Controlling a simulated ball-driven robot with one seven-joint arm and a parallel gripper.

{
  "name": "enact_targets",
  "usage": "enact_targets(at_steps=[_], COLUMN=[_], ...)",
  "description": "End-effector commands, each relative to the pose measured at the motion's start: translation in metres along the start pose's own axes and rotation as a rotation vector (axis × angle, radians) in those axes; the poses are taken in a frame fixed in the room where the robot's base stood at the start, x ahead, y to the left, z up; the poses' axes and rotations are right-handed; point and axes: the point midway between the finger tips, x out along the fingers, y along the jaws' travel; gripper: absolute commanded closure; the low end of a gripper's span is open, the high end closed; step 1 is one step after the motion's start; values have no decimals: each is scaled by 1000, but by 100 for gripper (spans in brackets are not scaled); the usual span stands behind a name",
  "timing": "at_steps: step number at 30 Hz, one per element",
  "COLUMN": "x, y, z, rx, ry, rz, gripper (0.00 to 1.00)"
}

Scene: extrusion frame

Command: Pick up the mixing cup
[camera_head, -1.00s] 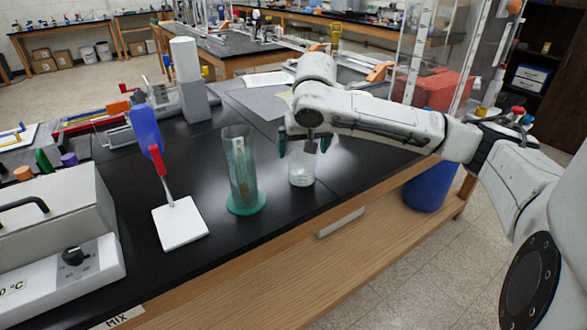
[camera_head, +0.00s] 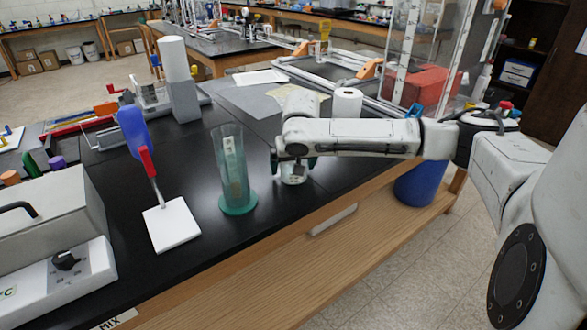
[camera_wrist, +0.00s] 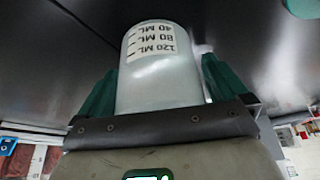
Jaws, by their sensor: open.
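The mixing cup (camera_wrist: 160,75) is a translucent whitish cup with upside-down volume marks in the wrist view. In the head view the cup (camera_head: 293,179) stands on the black bench top, its upper part hidden by my gripper. My gripper (camera_head: 293,164) is over the cup from above, with dark green fingers on either side. In the wrist view the fingers of my gripper (camera_wrist: 157,85) flank the cup left and right. They are open; contact with the cup cannot be made out.
A green-based clear cylinder (camera_head: 234,170) stands just left of the cup. A grey heater box (camera_head: 50,225) is at the left edge. The bench's front edge (camera_head: 260,245) is close by.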

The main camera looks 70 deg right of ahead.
Motion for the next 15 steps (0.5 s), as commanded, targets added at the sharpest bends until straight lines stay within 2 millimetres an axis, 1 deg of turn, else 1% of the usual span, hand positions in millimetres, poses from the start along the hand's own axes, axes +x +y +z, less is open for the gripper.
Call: enact_targets(at_steps=[2,15], x=[0,0], y=[0,0], z=[0,0], rx=[0,0], ry=[0,0], rz=[0,-1], gripper=[2,44])
